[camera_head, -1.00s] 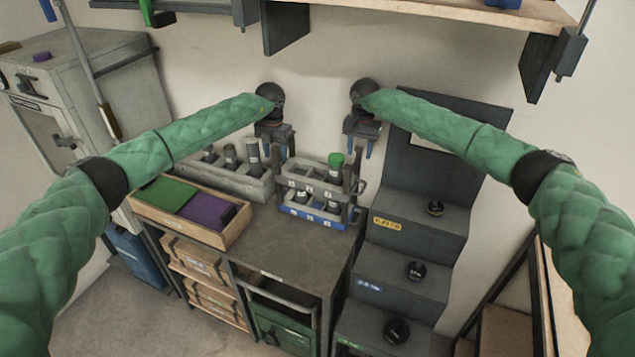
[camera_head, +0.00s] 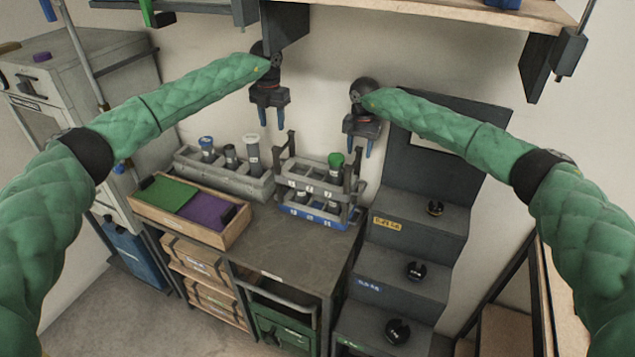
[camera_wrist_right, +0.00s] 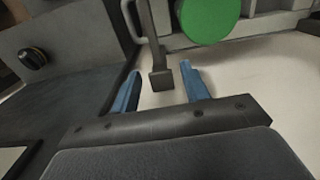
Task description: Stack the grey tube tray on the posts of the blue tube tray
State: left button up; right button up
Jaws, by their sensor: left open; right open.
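The grey tube tray (camera_head: 310,186) sits above the blue tube tray (camera_head: 318,219), on the right part of the bench. Dark posts rise at both ends of the pair. The grey tray holds a tube with a green cap (camera_head: 336,160), seen large in the right wrist view (camera_wrist_right: 207,18). I cannot tell whether the grey tray is fully seated. My left gripper (camera_head: 271,122) is open and empty, above the left post. My right gripper (camera_head: 360,150) is open and empty, just above the right end. In the right wrist view a dark post end (camera_wrist_right: 162,80) lies between its blue fingers (camera_wrist_right: 160,88).
A grey rack (camera_head: 215,178) with several tubes stands behind left. A wooden box (camera_head: 190,226) with green and purple compartments is at the left front. Dark steps (camera_head: 400,278) with black knobs stand at right. The bench front (camera_head: 285,250) is clear. A shelf hangs overhead.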

notch_tip(320, 180, up, 7)
jog(key=shift+r, duration=0.1)
dwell(0.3)
dwell(0.4)
